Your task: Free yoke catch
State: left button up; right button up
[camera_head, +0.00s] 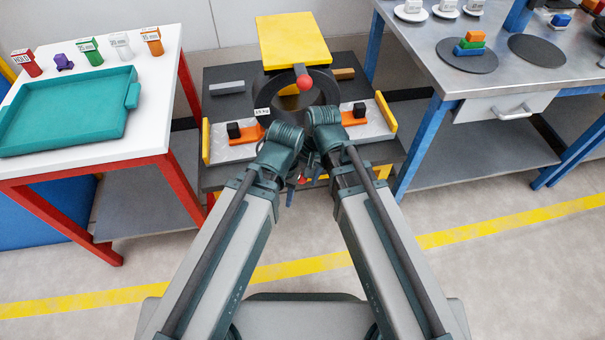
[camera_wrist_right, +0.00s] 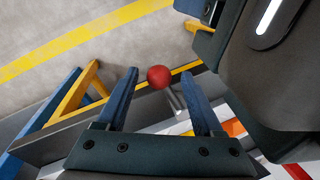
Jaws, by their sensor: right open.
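In the right wrist view a red ball knob (camera_wrist_right: 159,77) on a short grey rod (camera_wrist_right: 176,101) shows between the tips of my right gripper (camera_wrist_right: 159,74). The gripper is open, with a gap on each side of the knob. In the head view my right gripper (camera_head: 304,182) is low at the front of the strapping stand, with a bit of red between its blue fingers. Another red ball (camera_head: 305,82) tops a dark lever over the dark coil (camera_head: 268,90). My left arm's wrist (camera_head: 279,145) hides its gripper's jaws. I cannot tell which part is the yoke catch.
Orange pieces with black blocks (camera_head: 234,130) (camera_head: 360,110) sit on pale plates either side of the coil. A yellow panel (camera_head: 292,40) stands behind. A white table with a teal tray (camera_head: 68,112) is left; a grey workbench (camera_head: 430,62) is right. My wrists are close together.

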notch_tip(320, 180, up, 13)
jog(key=d+p, duration=0.2)
jog(key=p, duration=1.1)
jog(key=shift+s+d, duration=0.25)
jog(key=shift+s, duration=0.05)
jog(key=shift+r, duration=0.1)
jog(key=s+d+n+h, duration=0.4)
jog(key=s+n, duration=0.3)
notch_tip(320, 180, up, 14)
jog(key=p, duration=1.4)
jog(key=shift+w+a+r+g+y+p, duration=0.25)
jog(key=shift+w+g+y+p, duration=0.1)
jog(key=shift+w+g, duration=0.1)
jog(key=shift+f, duration=0.15)
